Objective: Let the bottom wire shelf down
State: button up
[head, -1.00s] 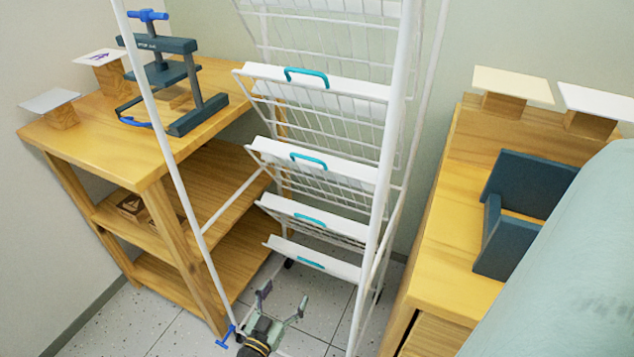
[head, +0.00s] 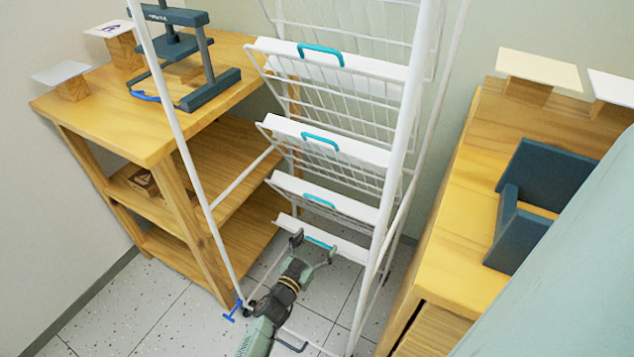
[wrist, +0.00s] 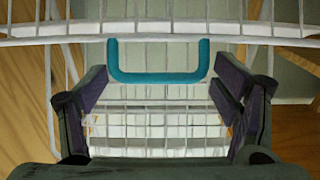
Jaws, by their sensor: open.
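The white wire rack has several wire shelves stacked one above another, each with a white front strip and a teal handle. The bottom wire shelf (head: 350,250) is low, just above the floor, partly hidden by my gripper; its exact tilt is hard to tell. Its teal handle (head: 320,243) lies at my fingertips. My gripper (head: 314,247) is open, reaching in low from the front. In the wrist view a teal U-shaped handle (wrist: 158,77) hangs from a white edge, centred between my two spread fingers. I cannot tell whether either finger touches it.
White rack posts (head: 398,130) stand either side of the shelves. A wooden shelf unit (head: 150,140) with a dark press (head: 205,90) stands left. A wooden cabinet (head: 450,250) with dark bookend-like plates (head: 545,172) stands right. Speckled floor (head: 150,310) is clear at front left.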

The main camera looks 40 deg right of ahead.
jog(key=shift+w+d, duration=0.15)
jog(key=shift+d, duration=0.2)
jog(key=shift+c, duration=0.4)
jog(key=c, duration=1.3)
jog(key=shift+a+f, duration=0.1)
jog(key=shift+f, duration=0.05)
